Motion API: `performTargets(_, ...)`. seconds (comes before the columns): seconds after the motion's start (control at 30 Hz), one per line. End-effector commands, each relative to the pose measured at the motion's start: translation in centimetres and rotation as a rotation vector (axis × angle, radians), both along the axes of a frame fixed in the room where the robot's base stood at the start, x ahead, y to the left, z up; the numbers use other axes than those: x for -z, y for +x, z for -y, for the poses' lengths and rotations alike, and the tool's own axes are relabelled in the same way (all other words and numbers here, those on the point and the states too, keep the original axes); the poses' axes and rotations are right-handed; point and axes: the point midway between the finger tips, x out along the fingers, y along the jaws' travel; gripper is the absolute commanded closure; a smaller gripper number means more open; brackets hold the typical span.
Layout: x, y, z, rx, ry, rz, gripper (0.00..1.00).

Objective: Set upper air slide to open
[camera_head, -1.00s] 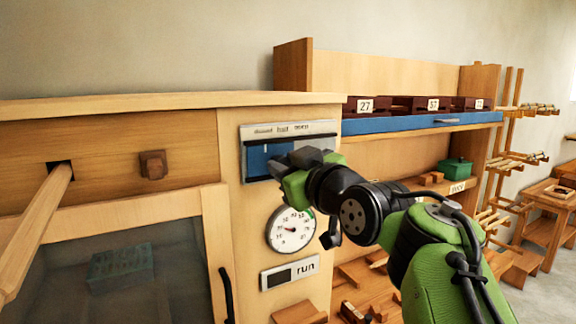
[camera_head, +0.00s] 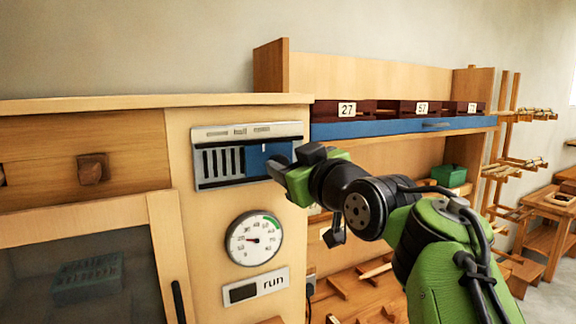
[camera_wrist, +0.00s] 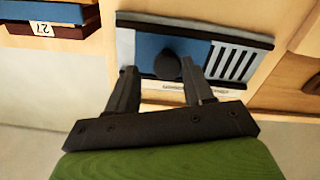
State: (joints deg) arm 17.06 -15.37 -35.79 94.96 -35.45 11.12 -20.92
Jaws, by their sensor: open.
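The upper air slide is a blue plate (camera_head: 262,158) in a grey metal frame (camera_head: 225,186) on the wooden cabinet front. The plate covers the right part of the frame, and dark vent slots (camera_head: 222,162) show bare at the left. The wrist view is upside down to this: the blue plate (camera_wrist: 143,52) is at left and the slots (camera_wrist: 232,64) at right. A dark round knob (camera_wrist: 167,67) stands on the plate. My gripper (camera_head: 280,165) is open in front of the plate, with its fingertips (camera_wrist: 159,70) on either side of the knob. Contact cannot be told.
A wooden block (camera_head: 93,168) and a dark glass door (camera_head: 85,275) are at left. A shelf with a blue edge (camera_head: 400,127) and numbered boxes (camera_head: 345,108) stands at right.

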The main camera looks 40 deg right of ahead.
Motion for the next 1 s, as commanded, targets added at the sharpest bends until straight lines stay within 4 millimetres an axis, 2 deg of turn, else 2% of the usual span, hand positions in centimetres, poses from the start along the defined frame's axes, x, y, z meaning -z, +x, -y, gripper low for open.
performTargets(0.37,0.1,-0.5,-0.3,-0.004,0.0,-0.001,0.42)
performTargets(0.47,0.2,-2.2,-0.8,-0.003,0.0,0.002,0.42)
performTargets(0.8,0.2,-11.4,-3.5,-0.002,-0.002,0.003,0.42)
performTargets(1.0,0.1,-14.6,-4.5,-0.002,-0.001,-0.001,0.42)
